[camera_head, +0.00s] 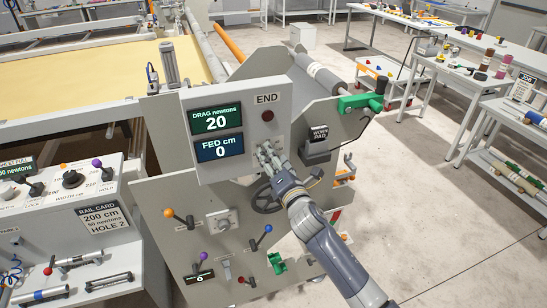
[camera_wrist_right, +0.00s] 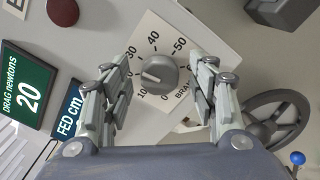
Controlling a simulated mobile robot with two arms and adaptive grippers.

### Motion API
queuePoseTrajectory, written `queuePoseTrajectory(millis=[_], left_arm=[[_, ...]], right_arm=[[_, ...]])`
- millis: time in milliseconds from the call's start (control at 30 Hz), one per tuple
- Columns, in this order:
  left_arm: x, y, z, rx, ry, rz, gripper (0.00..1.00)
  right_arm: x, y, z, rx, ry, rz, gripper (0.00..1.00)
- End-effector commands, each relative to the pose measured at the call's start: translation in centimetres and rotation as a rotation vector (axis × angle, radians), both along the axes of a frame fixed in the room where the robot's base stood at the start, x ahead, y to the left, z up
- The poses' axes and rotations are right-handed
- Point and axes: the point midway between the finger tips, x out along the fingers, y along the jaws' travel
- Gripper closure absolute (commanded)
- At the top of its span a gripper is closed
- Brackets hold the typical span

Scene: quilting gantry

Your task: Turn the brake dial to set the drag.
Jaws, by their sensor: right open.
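In the head view my right gripper (camera_head: 267,154) covers the dial. The drag display (camera_head: 216,121) reads 20 newtons; it also shows in the right wrist view (camera_wrist_right: 26,84). The rail card (camera_head: 105,218) reads 200 cm, 50 newtons, HOLE 2. My left gripper is not in view.
The FED display (camera_head: 220,149) reads 0 cm. A dark handwheel (camera_wrist_right: 275,117) stands close to the right finger in the right wrist view. Orange, purple and blue knobbed levers (camera_head: 259,238) stick out below. Floor (camera_head: 450,230) at the right is clear.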

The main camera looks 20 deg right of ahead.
Motion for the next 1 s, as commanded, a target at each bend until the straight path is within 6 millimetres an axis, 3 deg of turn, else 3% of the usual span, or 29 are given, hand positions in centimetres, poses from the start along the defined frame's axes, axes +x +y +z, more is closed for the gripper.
queuePoseTrajectory(millis=[300, 500, 1000], left_arm=[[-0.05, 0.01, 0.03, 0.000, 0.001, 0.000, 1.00], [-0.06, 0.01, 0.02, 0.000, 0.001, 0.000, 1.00], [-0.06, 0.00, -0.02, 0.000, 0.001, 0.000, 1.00]], right_arm=[[0.17, 0.03, 0.02, 0.001, -0.001, 0.001, 0.46], [0.15, 0.03, 0.00, 0.001, -0.001, 0.001, 0.90], [0.14, 0.02, -0.05, 0.091, 0.003, 0.000, 0.90]])
